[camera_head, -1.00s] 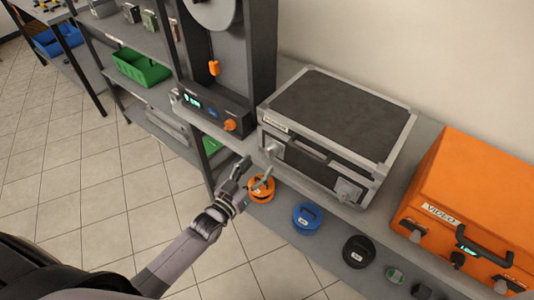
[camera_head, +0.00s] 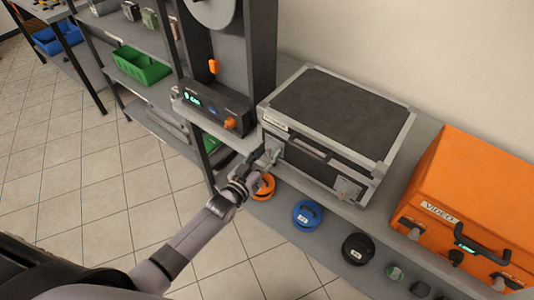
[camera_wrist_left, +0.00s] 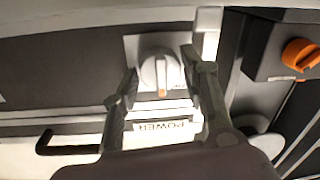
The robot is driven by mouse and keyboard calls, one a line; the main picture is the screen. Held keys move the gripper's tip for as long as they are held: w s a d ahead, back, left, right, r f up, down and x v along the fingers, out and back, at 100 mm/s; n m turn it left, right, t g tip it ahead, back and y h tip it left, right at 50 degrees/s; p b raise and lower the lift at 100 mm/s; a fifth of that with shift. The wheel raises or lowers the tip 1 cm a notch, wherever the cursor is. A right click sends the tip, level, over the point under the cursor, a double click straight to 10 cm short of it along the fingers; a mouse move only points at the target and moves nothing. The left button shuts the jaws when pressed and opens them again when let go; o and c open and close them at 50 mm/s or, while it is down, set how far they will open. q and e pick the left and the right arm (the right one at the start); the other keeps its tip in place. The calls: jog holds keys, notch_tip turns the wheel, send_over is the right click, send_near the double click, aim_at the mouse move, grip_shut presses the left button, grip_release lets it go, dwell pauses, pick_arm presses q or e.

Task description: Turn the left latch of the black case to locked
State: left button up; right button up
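The black case (camera_head: 345,110) with silver edges stands on the grey shelf. Its left latch (camera_head: 274,147) is at the front left, partly covered by my left gripper (camera_head: 261,163). In the left wrist view, the latch knob (camera_wrist_left: 160,72) is pale grey with a small orange mark, on a light plate. The left gripper (camera_wrist_left: 160,80) is open, with one finger on each side of the knob; the right finger looks very close, and contact cannot be told. A label reading POWER shows upside down below the knob. The right latch (camera_head: 346,188) is clear. My right gripper is not in view.
An orange VIDEO case (camera_head: 470,190) stands to the right. A machine with an orange knob (camera_head: 230,123) stands left of the black case. Orange (camera_head: 264,187), blue (camera_head: 307,214) and black (camera_head: 358,249) round items lie in front, below the gripper.

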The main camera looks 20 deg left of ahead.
pick_arm(q)
jog(key=c, duration=0.7)
jog(key=shift+m, duration=0.3)
jog(key=m+b, duration=0.1)
jog(key=m, duration=0.2)
jog(key=shift+f, duration=0.15)
jog(key=m+b, duration=0.1)
jog(key=m, duration=0.3)
jog(key=shift+f, duration=0.1)
jog(key=m+b, duration=0.2)
jog(key=m, duration=0.4)
jog(key=shift+h, duration=0.4)
jog(key=m+b, duration=0.1)
jog(key=m, duration=0.2)
jog(key=shift+a, duration=0.1)
jog(key=shift+m+h+b, duration=0.3)
jog(key=shift+m+b, duration=0.15)
jog(key=shift+m, duration=0.65)
